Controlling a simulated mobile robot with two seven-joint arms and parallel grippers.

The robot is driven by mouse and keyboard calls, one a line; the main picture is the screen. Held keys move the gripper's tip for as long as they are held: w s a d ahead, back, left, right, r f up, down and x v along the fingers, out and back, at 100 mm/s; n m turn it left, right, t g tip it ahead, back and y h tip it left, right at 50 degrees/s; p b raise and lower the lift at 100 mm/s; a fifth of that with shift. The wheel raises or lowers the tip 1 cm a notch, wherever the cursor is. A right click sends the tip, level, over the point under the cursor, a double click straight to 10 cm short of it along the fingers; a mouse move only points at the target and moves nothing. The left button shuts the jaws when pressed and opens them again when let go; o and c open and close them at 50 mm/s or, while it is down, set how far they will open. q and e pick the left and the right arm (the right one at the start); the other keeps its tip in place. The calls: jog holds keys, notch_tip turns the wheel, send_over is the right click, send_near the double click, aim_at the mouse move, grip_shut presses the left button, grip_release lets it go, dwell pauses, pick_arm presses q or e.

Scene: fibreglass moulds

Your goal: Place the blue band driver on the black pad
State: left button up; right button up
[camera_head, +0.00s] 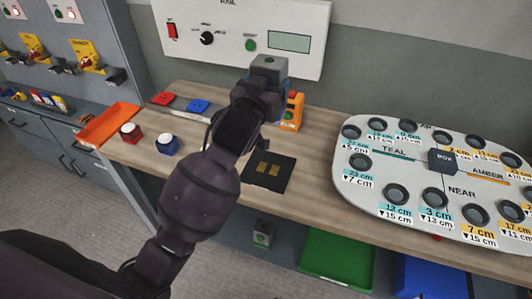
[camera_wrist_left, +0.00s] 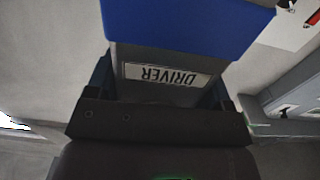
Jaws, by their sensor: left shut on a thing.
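The blue band driver is a grey block (camera_head: 268,63) with a wide blue band and a white DRIVER label that reads upside down in the left wrist view (camera_wrist_left: 165,75). My left gripper (camera_head: 264,88) is shut on it, with a finger on each side in the wrist view. The driver is held up above the bench, toward its back edge. The black pad (camera_head: 284,181) lies flat on the bench, nearer the front, with two gold patches on it. It is bare. My arm hides part of the bench left of the pad. My right gripper is not in view.
A white oval board (camera_head: 421,185) with several round sockets fills the bench's right side. Red (camera_head: 131,133) and blue (camera_head: 166,143) buttons and an orange tray (camera_head: 108,123) are at left. A similar grey block (camera_head: 263,234) sits below.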

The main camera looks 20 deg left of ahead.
pick_arm(q)
notch_tip(320, 180, down, 18)
jog(key=b, duration=0.1)
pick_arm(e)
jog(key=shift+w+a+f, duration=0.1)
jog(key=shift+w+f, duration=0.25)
pick_arm(q)
jog(key=shift+r, duration=0.1)
jog(key=shift+f+b, duration=0.25)
jog(key=shift+b, duration=0.2)
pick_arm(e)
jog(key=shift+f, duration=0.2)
pick_arm(q)
jog(key=shift+s+f, duration=0.1)
jog(key=shift+f, duration=0.15)
